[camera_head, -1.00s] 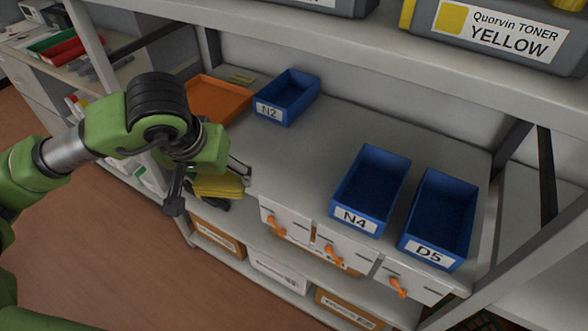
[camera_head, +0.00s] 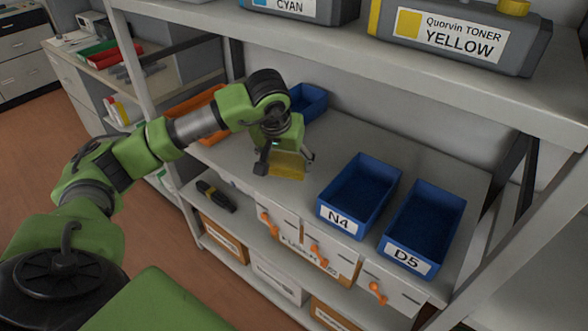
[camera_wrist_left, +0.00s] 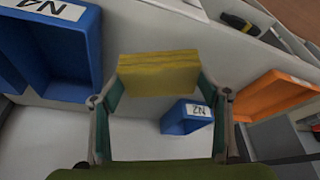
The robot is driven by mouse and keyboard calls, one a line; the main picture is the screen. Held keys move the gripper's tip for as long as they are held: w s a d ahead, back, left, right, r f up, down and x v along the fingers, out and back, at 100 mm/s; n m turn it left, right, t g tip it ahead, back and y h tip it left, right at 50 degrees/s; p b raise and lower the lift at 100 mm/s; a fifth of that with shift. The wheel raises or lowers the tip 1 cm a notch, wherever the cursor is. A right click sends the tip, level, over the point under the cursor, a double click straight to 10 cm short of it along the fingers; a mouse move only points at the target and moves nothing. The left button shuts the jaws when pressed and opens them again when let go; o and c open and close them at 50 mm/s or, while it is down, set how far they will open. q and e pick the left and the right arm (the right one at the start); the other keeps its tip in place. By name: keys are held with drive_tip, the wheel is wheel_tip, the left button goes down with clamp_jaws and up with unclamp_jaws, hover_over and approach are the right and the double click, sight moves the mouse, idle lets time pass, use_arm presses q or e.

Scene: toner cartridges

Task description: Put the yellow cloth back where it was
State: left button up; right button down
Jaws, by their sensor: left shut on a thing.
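The yellow cloth (camera_head: 285,164) is a folded pad between the fingers of my left gripper (camera_head: 284,163), over the middle shelf to the left of the blue N4 bin. In the left wrist view the cloth (camera_wrist_left: 158,74) spans between the two green fingertips (camera_wrist_left: 160,88), which are shut on it. I cannot tell whether the cloth touches the shelf. My right gripper does not show.
Blue bins N4 (camera_head: 359,195) and D5 (camera_head: 424,228) stand right on the shelf (camera_head: 330,137). A blue bin (camera_head: 310,102) and orange tray (camera_head: 190,112) lie behind my arm. Orange-handled drawers (camera_head: 318,255) hang below. A dark tool (camera_head: 215,196) lies on the lower shelf.

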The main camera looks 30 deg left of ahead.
use_arm(q)
drive_tip(key=p, duration=0.2)
hover_over(291, 182)
drive_tip(key=f, duration=0.5)
drive_tip(key=shift+s+d+f, duration=0.15)
drive_tip(key=shift+s+f, duration=0.05)
drive_tip(key=shift+f, duration=0.05)
drive_tip(key=shift+w+f, duration=0.15)
drive_tip(key=shift+f, duration=0.45)
wheel_tip(291, 182, down, 2)
drive_tip(key=shift+f+p, duration=0.1)
drive_tip(key=shift+p, duration=0.75)
drive_tip(key=shift+w+f, duration=0.1)
drive_tip(key=shift+f, duration=0.15)
drive_tip(key=shift+f+b, duration=0.15)
drive_tip(key=shift+b, duration=0.15)
drive_tip(key=o, duration=0.9)
drive_tip(key=shift+o, duration=0.2)
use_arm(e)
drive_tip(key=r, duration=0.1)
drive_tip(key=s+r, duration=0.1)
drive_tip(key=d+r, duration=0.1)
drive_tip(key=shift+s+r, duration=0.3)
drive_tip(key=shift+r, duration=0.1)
